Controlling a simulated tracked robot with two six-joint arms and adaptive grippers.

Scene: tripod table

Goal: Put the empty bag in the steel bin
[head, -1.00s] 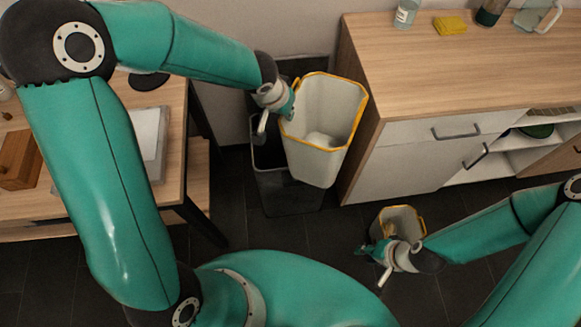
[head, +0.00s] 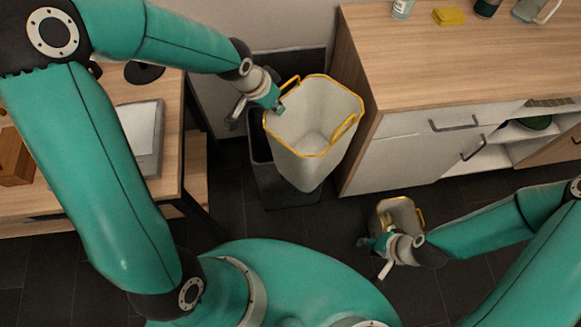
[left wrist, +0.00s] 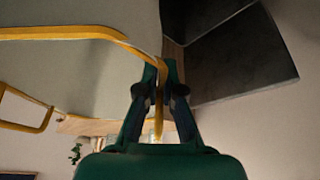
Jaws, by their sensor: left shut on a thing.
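A pale bag with a yellow rim and yellow handles (head: 318,128) hangs tilted from my left gripper (head: 277,106). Its inside looks empty. The left gripper is shut on its yellow rim, which also shows between the fingers in the left wrist view (left wrist: 158,118). The dark steel bin (head: 286,191) stands on the floor below and partly behind the bag, which hides much of its opening. A second, smaller-looking pale bag (head: 401,213) with yellow trim is on the right, partly behind my right gripper (head: 366,245). I cannot tell whether that gripper is open.
A wooden-topped cabinet (head: 450,70) stands right of the held bag, carrying a yellow sponge (head: 449,16) and bottles. A wooden table (head: 120,92) with a grey flat box (head: 143,130) is on the left. Dark floor (head: 330,225) is clear in front of the bin.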

